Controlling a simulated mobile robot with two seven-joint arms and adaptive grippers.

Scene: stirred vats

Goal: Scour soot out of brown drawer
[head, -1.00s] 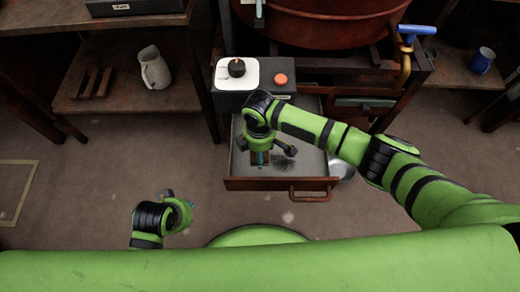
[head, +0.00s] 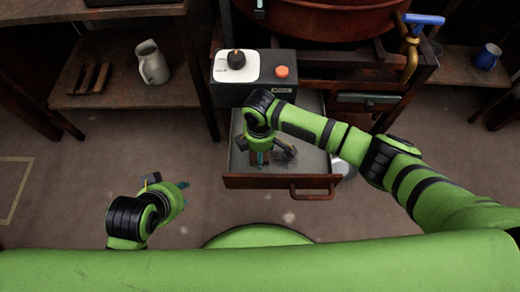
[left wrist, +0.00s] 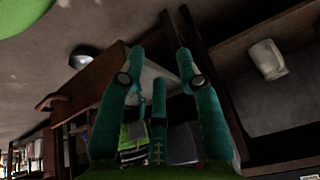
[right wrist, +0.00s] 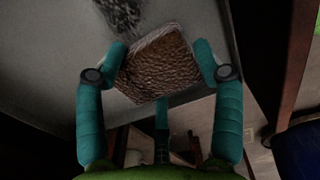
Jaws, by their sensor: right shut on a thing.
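The brown drawer (head: 245,181) is pulled open below the control box, with a grey inside. My right gripper (head: 264,158) reaches down into it. In the right wrist view its fingers (right wrist: 160,68) are shut on a brown woven scrubbing pad (right wrist: 158,70), close over the drawer floor. A dark soot patch (right wrist: 120,12) lies on the floor just beyond the pad in that view; in the head view the right arm and gripper hide much of the floor. My left gripper (head: 184,192) is open and empty, away to the left of the drawer.
The control box (head: 238,92) with a black knob and orange button stands above the drawer's back. A large red-brown vat (head: 320,20) and a blue-handled tap (head: 424,20) are behind. A shelf with a pale jug (head: 152,64) is at left. Floor at front left is clear.

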